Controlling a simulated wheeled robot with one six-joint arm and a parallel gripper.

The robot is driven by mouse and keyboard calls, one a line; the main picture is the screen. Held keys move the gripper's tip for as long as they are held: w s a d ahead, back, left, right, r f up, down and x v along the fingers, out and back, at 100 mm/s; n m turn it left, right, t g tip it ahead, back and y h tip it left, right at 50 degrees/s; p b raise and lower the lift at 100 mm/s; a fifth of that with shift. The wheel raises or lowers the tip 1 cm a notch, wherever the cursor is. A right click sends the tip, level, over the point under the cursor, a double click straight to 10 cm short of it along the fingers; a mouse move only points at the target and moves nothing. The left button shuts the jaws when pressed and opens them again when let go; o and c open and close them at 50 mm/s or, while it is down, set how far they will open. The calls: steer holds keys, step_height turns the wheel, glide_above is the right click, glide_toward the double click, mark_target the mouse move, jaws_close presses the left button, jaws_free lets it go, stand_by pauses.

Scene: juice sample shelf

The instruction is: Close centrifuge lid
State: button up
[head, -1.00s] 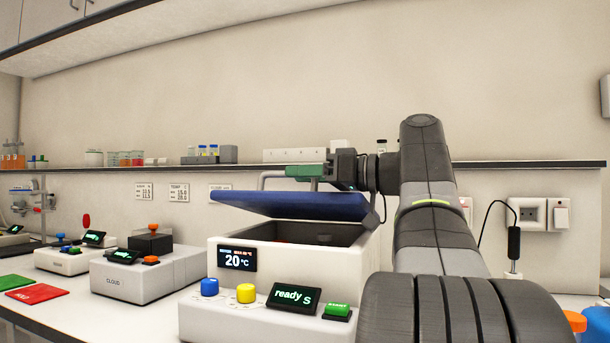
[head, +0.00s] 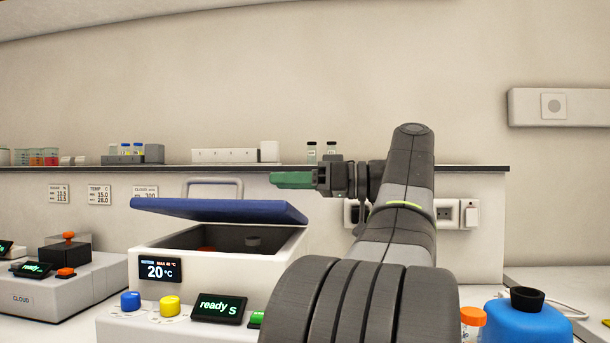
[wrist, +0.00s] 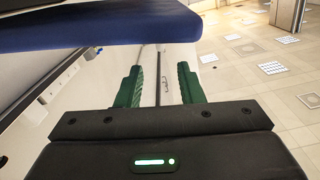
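The centrifuge (head: 200,265) is a white box with a display reading 20 °C and a panel reading "ready". Its blue lid (head: 225,210) stands partly open, tilted over the bowl, with a grey handle (head: 213,182) on top. Dark contents show inside the opening. My gripper (head: 290,180) has green fingers and is above and beside the lid's right end, apart from the handle. In the wrist view the fingers (wrist: 158,85) are spread with nothing between them, and the lid's blue edge (wrist: 90,27) crosses the upper left.
A shelf (head: 330,168) with racks and vials runs along the wall behind. A blue bottle (head: 527,320) and an orange-capped container (head: 473,320) stand at the right. A second device marked CLOUD (head: 65,295) is at the left.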

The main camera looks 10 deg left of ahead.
steer(key=shift+d, duration=1.45)
steer(key=shift+p, duration=0.3)
steer(key=shift+c, duration=1.4)
steer(key=shift+a+r+p, duration=0.1)
steer(key=shift+r+p, duration=0.2)
steer(key=shift+p, duration=0.15)
steer(key=c, duration=0.4)
steer(key=a+r+h+p, duration=0.1)
steer(key=r+p, duration=0.1)
steer(key=p, duration=0.3)
steer(key=w+a+r+h+p, duration=0.1)
steer(key=a+r+p, duration=0.1)
steer(key=p, duration=0.4)
steer(key=a+r+h+p, duration=0.1)
steer(key=a+r+p, duration=0.1)
steer(key=p, duration=0.4)
steer(key=shift+w+r+h, duration=0.35)
steer(key=shift+r+h, duration=0.05)
steer(key=shift+r, duration=0.15)
jaws_close()
steer(key=s+a+r+n+h+p, duration=0.1)
steer(key=r+h+p, duration=0.4)
steer(key=p, duration=1.2)
steer(key=shift+a+r+n+g+p, duration=0.4)
steer(key=shift+a+r+n, duration=0.1)
steer(key=shift+a+r, duration=0.5)
